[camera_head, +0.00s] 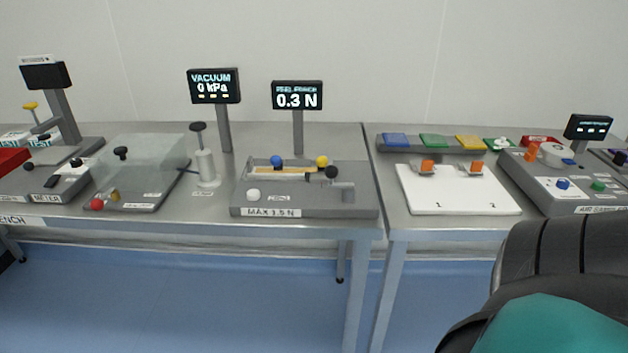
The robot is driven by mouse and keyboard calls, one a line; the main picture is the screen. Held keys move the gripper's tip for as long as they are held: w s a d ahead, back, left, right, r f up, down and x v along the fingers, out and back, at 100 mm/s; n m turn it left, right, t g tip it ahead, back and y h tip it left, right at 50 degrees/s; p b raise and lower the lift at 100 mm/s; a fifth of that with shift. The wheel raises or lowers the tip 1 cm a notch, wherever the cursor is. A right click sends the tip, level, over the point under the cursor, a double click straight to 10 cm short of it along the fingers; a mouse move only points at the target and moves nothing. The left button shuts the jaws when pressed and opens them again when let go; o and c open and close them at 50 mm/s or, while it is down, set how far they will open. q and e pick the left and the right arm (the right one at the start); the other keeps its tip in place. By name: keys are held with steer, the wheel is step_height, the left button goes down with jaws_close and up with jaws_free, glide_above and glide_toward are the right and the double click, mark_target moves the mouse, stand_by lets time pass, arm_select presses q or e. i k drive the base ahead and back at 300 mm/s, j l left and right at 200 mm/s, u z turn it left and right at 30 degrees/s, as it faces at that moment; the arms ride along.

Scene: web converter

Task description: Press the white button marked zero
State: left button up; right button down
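A round white button (253,195) sits at the front left of a grey peel-force device (306,209) labelled "MAX 1.5 N". A small label lies to the right of the button; its text is too small to read. The device's screen (297,95) stands behind it and reads 0.3 N. Neither gripper is in view. A dark and teal rounded shape at the lower right appears to be part of my arm, with no fingers showing.
A blue knob (277,161), a yellow knob (322,161) and a black knob (331,172) stand behind the button. A vacuum post (206,165) is to the left. A white board (458,204) lies to the right. Floor is clear before the left table.

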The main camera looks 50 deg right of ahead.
mark_target(253, 195)
steer(key=z, duration=1.45)
